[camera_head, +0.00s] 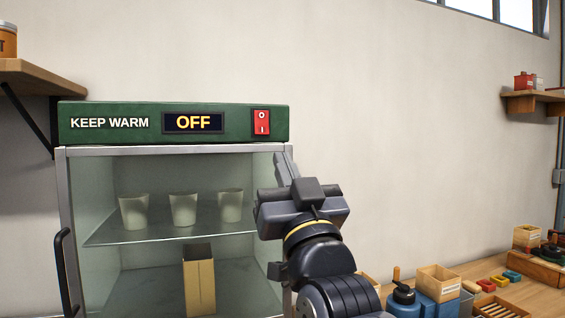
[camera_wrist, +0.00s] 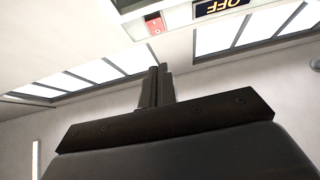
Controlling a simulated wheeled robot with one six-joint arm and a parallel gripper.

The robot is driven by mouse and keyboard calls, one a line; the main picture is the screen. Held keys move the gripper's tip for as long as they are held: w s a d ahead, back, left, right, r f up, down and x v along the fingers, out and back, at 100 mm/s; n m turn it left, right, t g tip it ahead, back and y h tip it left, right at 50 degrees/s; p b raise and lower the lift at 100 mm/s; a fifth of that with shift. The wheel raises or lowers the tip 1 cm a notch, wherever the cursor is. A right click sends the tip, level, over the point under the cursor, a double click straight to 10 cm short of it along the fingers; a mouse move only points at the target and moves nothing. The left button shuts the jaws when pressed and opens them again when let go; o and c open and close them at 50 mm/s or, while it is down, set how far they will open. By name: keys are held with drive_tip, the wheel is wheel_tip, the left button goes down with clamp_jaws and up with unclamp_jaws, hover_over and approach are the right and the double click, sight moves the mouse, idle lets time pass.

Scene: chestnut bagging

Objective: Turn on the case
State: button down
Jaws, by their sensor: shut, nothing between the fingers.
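The warming case (camera_head: 90,125) has a green top panel lettered KEEP WARM. Its display (camera_head: 193,122) reads OFF; part of the display also shows in the wrist view (camera_wrist: 221,7). A red rocker switch (camera_head: 262,122) marked O and I sits at the right end of the panel, and it shows at the top of the wrist view (camera_wrist: 154,24). My gripper (camera_head: 283,168) is shut and empty. In the head view it is below and slightly right of the switch, in front of the case's right edge. In the wrist view the closed fingers (camera_wrist: 156,88) point up toward the switch, apart from it.
Inside the case are three pale cups (camera_head: 183,209) on a glass shelf and a brown paper bag (camera_head: 199,284) below. A door handle (camera_head: 64,270) is at left.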

sight(262, 129)
drive_tip(key=shift+w+a+r+p, duration=0.45)
drive_tip(key=shift+w+r+p, duration=0.2)
drive_tip(key=shift+w, duration=0.95)
drive_tip(key=shift+w+a+r+p, duration=0.45)
drive_tip(key=shift+w+r+p, duration=0.25)
drive_tip(key=shift+w, duration=0.85)
drive_tip(key=shift+w+a+r+p, duration=0.5)
drive_tip(key=shift+w+r, duration=0.25)
drive_tip(key=shift+w, duration=0.85)
drive_tip(key=shift+f, duration=0.1)
drive_tip(key=shift+w+f+b, duration=0.2)
drive_tip(key=shift+b, duration=0.3)
drive_tip(key=shift+w+r, duration=0.15)
